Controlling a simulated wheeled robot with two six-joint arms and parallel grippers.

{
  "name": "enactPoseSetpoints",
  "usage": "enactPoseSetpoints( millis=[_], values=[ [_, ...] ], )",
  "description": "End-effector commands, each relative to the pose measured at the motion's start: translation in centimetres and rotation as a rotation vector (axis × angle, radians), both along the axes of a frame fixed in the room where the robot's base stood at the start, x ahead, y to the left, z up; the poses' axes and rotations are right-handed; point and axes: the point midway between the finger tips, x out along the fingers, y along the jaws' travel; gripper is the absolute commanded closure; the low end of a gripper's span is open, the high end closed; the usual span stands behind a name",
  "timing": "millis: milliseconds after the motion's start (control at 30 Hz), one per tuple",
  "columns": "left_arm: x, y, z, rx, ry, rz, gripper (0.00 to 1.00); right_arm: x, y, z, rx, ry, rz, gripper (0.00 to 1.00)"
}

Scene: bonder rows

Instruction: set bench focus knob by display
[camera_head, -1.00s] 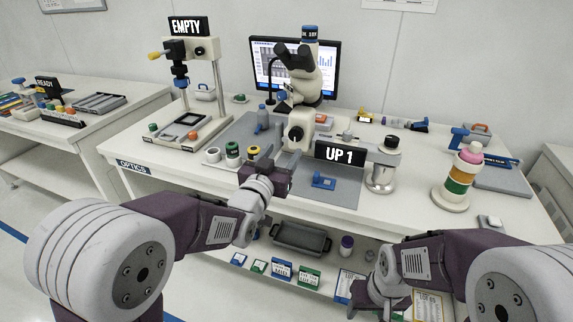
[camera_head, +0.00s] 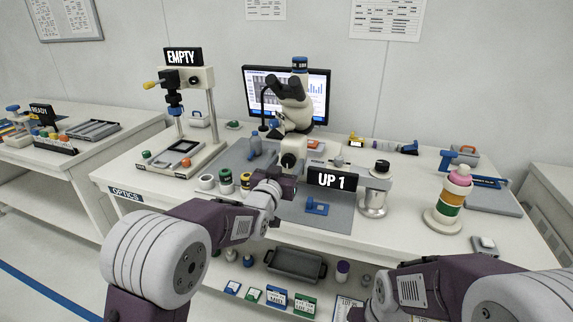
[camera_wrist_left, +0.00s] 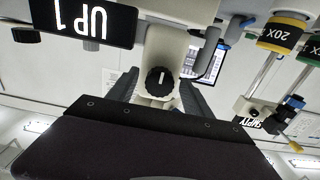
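The microscope (camera_head: 292,102) stands at the back of the optics bench. Its black focus knob (camera_wrist_left: 160,82), with a white pointer line, faces the left wrist camera; the line runs nearly straight up and down in that view. The display (camera_head: 332,181) beside the microscope reads "UP 1"; it appears upside down in the left wrist view (camera_wrist_left: 84,20). My left gripper (camera_head: 287,187) is in front of the microscope base. In the left wrist view its dark fingers (camera_wrist_left: 160,96) are open, one on each side of the knob, with no visible contact. My right gripper is below the head view.
Lens rings (camera_head: 226,181) stand left of my left gripper. A metal cylinder (camera_head: 374,197) and a stack of coloured rings (camera_head: 450,201) stand to the right. A stand marked "EMPTY" (camera_head: 183,56) is at the back left. A blue piece (camera_head: 317,207) lies on the grey mat.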

Motion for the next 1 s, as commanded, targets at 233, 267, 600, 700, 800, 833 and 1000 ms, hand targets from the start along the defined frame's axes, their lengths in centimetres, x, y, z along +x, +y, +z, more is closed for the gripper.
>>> enactPoseSetpoints(
  millis=[233, 267, 600, 700, 800, 833, 1000],
  values=[
    [0.0, 0.0, 0.0, 0.000, 0.000, 0.000, 1.00, 0.0, 0.0, 0.0, 0.000, 0.000, 0.000, 0.43],
    [0.0, 0.0, 0.0, 0.000, 0.000, 0.000, 1.00, 0.0, 0.0, 0.0, 0.000, 0.000, 0.000, 0.43],
    [0.0, 0.0, -0.2, 0.091, -0.030, 0.000, 1.00, 0.0, 0.0, -0.9, 0.000, 0.000, 0.000, 0.43],
    [0.0, 0.0, -0.2, 0.156, -0.053, 0.000, 1.00, 0.0, 0.0, -1.3, 0.000, 0.000, 0.000, 0.43],
    [0.0, 0.0, -0.2, 0.230, -0.077, 0.000, 1.00, 0.0, 0.0, -1.8, 0.000, 0.000, 0.000, 0.43],
    [0.0, 0.0, -0.2, 0.253, -0.083, 0.000, 1.00, 0.0, 0.0, -2.0, 0.000, 0.000, 0.000, 0.43],
    [0.0, 0.0, -0.2, 0.372, -0.122, 0.000, 1.00, 0.0, 0.0, -2.7, 0.000, 0.000, 0.000, 0.43]
  ],
)
